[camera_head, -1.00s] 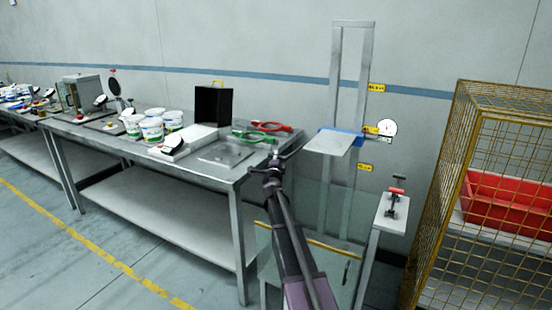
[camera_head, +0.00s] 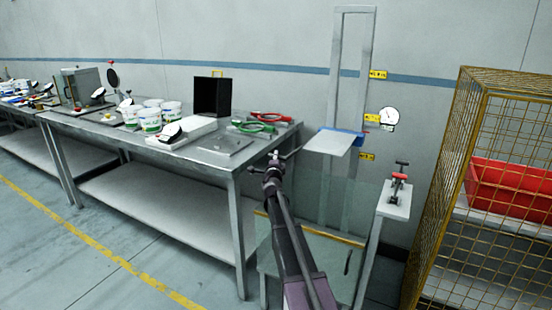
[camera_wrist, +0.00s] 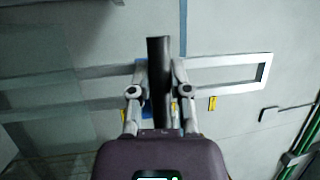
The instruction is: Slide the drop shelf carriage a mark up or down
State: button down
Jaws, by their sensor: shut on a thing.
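The drop shelf carriage is a pale plate (camera_head: 328,143) with a blue edge (camera_head: 350,132), on a tall grey two-post frame (camera_head: 369,45). Yellow labels mark the frame, an upper one (camera_head: 378,74), a middle one (camera_head: 371,118) and a lower one (camera_head: 366,156). The carriage stands between the middle and lower labels. My gripper (camera_head: 280,160) is left of and slightly below the plate in the head view. In the wrist view my gripper (camera_wrist: 159,70) is shut on a dark upright bar (camera_wrist: 159,50). Where the bar joins the carriage is hidden.
A grey workbench (camera_head: 232,168) with tubs and tools stands left. A white dial (camera_head: 388,118) is beside the frame. A post with a red clamp (camera_head: 399,177) and a yellow mesh cage (camera_head: 466,160) with a red bin (camera_head: 510,188) stand right. A glass panel is low in front.

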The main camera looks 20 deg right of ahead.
notch_tip(320, 180, down, 13)
jog(key=b, duration=1.1)
jog(key=shift+r, duration=0.2)
jog(key=c, duration=0.6)
grip_release()
jog(key=shift+o, duration=0.2)
jog(key=shift+r, duration=0.2)
